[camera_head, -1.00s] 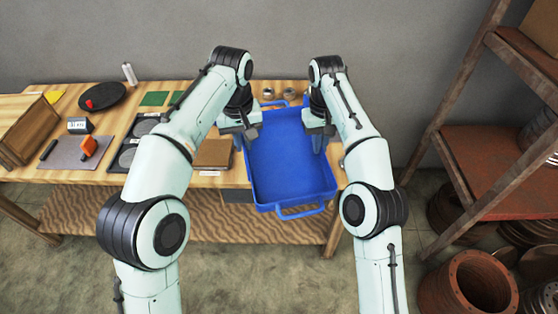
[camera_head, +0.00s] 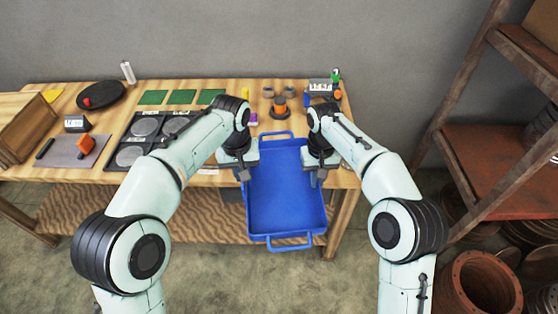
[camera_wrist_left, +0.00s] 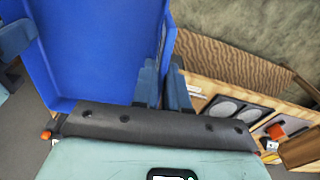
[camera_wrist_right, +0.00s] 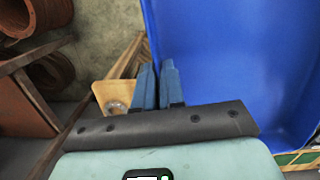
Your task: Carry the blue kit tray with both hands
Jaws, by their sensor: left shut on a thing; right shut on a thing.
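The blue kit tray (camera_head: 287,200) is in the middle of the head view, long side pointing towards me, and looks empty. Its near half sticks out past the table's front edge, and a loop handle shows at its near and far ends. My left gripper (camera_head: 243,173) is shut on its left side wall, and my right gripper (camera_head: 318,175) is shut on its right side wall. In the left wrist view, the left fingers (camera_wrist_left: 166,78) straddle the tray's rim. In the right wrist view, the right fingers (camera_wrist_right: 157,80) are at the rim; the pinched part is mostly hidden.
The wooden table (camera_head: 350,180) carries an orange and black part (camera_head: 279,105), a small labelled box (camera_head: 320,87), green squares (camera_head: 182,97) and a black plate (camera_head: 101,95). A rusty shelf (camera_head: 490,165) stands at the right, with rusty rings (camera_head: 480,280) on the floor.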

